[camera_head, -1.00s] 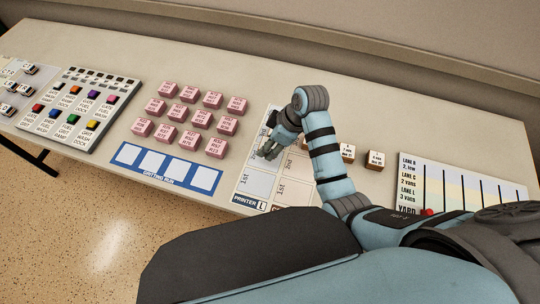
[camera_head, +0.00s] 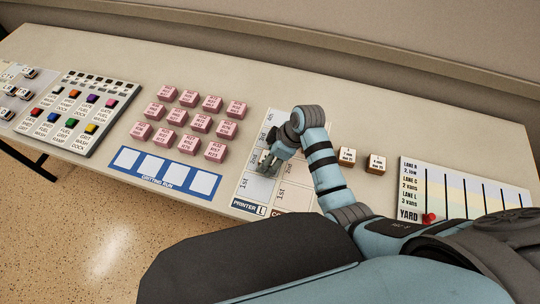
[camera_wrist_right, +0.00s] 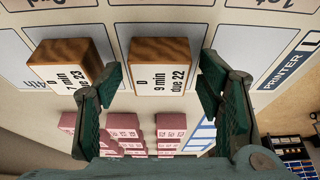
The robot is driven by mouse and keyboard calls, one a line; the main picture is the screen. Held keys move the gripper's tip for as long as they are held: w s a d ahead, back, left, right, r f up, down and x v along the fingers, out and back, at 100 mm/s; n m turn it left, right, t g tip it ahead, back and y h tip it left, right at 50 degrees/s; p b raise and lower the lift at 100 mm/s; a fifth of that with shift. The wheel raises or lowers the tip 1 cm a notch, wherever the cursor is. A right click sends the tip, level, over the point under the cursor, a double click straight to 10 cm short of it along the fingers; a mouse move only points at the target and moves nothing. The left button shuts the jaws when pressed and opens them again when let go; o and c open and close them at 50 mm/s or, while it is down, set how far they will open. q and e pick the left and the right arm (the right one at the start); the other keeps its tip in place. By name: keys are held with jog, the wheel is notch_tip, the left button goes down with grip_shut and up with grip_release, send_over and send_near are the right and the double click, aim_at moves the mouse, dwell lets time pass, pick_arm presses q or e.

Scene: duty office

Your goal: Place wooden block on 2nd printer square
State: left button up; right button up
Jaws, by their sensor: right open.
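In the right wrist view a wooden block (camera_wrist_right: 160,68) with a white face reading "D 9 min due 22" is between the fingers of my right gripper (camera_wrist_right: 160,78). The fingers are open, one on each side. The block appears to be on the second square of the Printer L column; contact with the square cannot be judged. Another wooden block (camera_wrist_right: 72,66), "D 7 min due 23", is beside it, just past the left finger. In the head view my right gripper (camera_head: 267,165) is over the printer board (camera_head: 246,186) and hides these blocks. My left gripper is not in view.
Two more wooden blocks (camera_head: 347,157) stand right of my arm. Several pink blocks (camera_head: 200,122) and a blue gritting strip (camera_head: 165,172) lie left of the board. A yard board (camera_head: 470,188) is at the right and a button panel (camera_head: 78,110) at the left.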

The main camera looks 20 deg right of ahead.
jog(key=shift+r, duration=0.1)
jog(key=p+v, duration=0.3)
jog(key=v, duration=0.9)
